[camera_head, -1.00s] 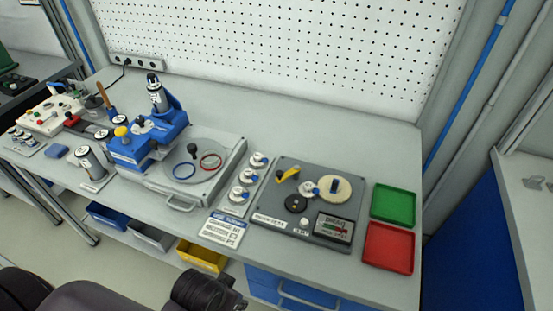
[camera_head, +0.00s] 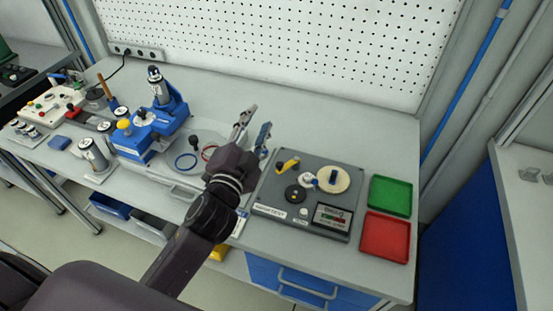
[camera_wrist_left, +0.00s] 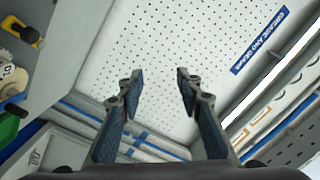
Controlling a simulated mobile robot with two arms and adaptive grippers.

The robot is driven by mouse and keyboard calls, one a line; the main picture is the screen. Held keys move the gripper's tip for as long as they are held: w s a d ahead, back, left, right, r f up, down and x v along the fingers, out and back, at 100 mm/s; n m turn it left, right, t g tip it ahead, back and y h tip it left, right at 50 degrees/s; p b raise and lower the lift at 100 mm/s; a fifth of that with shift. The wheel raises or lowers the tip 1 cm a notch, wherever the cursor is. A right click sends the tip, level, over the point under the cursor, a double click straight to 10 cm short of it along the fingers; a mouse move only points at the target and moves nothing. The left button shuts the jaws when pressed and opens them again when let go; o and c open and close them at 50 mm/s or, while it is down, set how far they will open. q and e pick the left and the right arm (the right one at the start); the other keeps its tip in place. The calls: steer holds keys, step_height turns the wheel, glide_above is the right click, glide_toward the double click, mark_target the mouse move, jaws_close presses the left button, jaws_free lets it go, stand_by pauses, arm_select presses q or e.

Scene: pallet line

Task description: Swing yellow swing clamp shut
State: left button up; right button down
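The yellow swing clamp (camera_head: 288,167) sits on the upper left part of a dark grey fixture plate (camera_head: 268,198), beside a cream disc (camera_head: 334,180). Whether it is open or shut is too small to tell. It also shows as a yellow lever (camera_wrist_left: 24,32) at the upper left of the left wrist view. My left gripper (camera_head: 257,120) is open and empty, raised over the bench just left of the plate, apart from the clamp. Its spread fingers (camera_wrist_left: 158,82) point toward the pegboard in the left wrist view. My right gripper is in neither view.
A green tray (camera_head: 390,196) and a red tray (camera_head: 386,238) lie right of the plate. The bench behind the fixture is clear, up to the pegboard (camera_head: 300,50).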

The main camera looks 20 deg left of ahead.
arm_select(q)
steer(key=w+d+r+m+t+h, duration=0.2)
steer(key=d+r+m+t+h, duration=0.1)
steer(key=d+r+m+h, duration=0.85)
steer(key=s+d+r+m+g+h, duration=0.2)
steer(key=d+m+g+h, duration=0.35)
steer(key=m, duration=0.65)
steer(key=m+g+y, duration=1.2)
steer(key=m+g, duration=0.1)
steer(key=m, duration=0.2)
glide_toward(279, 164)
steer(key=shift+n, duration=0.25)
steer(key=p+x, duration=0.2)
steer(key=x, duration=0.5)
steer(key=shift+w+p, duration=0.15)
steer(key=shift+p, duration=0.15)
steer(key=shift+d+f, duration=0.15)
steer(key=shift+f, duration=0.35)
